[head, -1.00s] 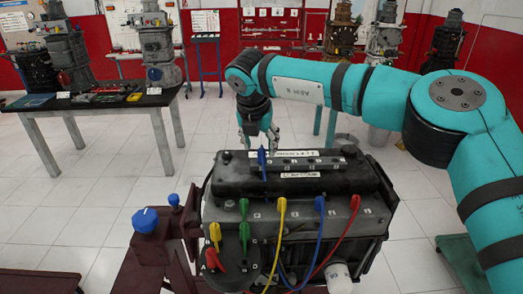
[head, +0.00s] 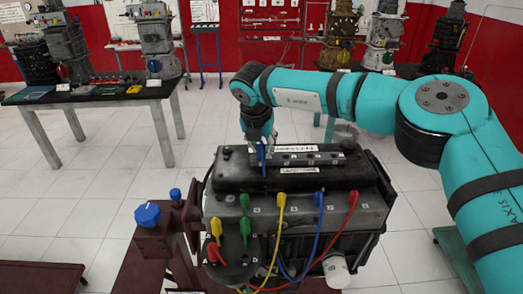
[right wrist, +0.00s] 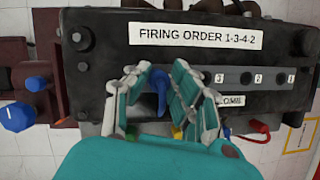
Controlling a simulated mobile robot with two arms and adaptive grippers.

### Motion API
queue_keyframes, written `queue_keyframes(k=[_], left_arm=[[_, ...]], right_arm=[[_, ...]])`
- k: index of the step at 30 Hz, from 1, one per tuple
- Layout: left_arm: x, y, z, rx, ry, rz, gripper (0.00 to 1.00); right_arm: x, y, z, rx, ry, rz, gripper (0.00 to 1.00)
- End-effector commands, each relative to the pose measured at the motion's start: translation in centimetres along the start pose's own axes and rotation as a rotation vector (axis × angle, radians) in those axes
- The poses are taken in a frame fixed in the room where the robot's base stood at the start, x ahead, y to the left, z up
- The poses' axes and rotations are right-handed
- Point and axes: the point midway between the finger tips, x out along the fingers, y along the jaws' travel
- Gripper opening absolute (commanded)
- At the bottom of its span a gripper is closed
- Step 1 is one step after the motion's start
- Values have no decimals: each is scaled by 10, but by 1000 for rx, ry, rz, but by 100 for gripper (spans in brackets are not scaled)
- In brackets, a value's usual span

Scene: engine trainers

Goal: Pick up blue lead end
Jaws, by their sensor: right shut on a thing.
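The blue lead end (right wrist: 158,85) stands between the fingers of my right gripper (right wrist: 160,95) in the right wrist view. The fingers are shut on it. In the head view this blue lead end (head: 262,161) shows at the left part of the engine's top, with my right gripper (head: 259,138) just above and around its upper part. It is beside the left end of the numbered socket rail (head: 310,159). Whether its lower tip touches the engine is hidden. Another blue lead end (head: 320,200) sits in the engine's front row. My left gripper is not in view.
The engine (head: 225,175) carries green, yellow and red lead ends (head: 352,198) along its front. A distributor cap (head: 235,265) with coloured leads is at front left. A blue knob (head: 147,214) is left of the engine. A table (head: 100,95) stands behind left; floor between is clear.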

Motion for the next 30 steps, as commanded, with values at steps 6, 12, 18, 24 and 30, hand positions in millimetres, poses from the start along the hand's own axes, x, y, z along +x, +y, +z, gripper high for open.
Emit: queue_keyframes(k=[6, 12, 18, 24, 30], left_arm=[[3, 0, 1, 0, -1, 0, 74], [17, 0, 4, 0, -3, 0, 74], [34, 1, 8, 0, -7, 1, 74], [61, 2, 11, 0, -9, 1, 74], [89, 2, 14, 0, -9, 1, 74]], right_arm=[[-3, 0, 2, 1, -2, 1, 0], [-17, 0, 8, 1, -3, 1, 0], [-35, -3, 2, -4, 0, 2, 0], [-52, -13, -36, -5, -3, 3, 0], [-77, -25, -83, -5, -4, 2, 0]])
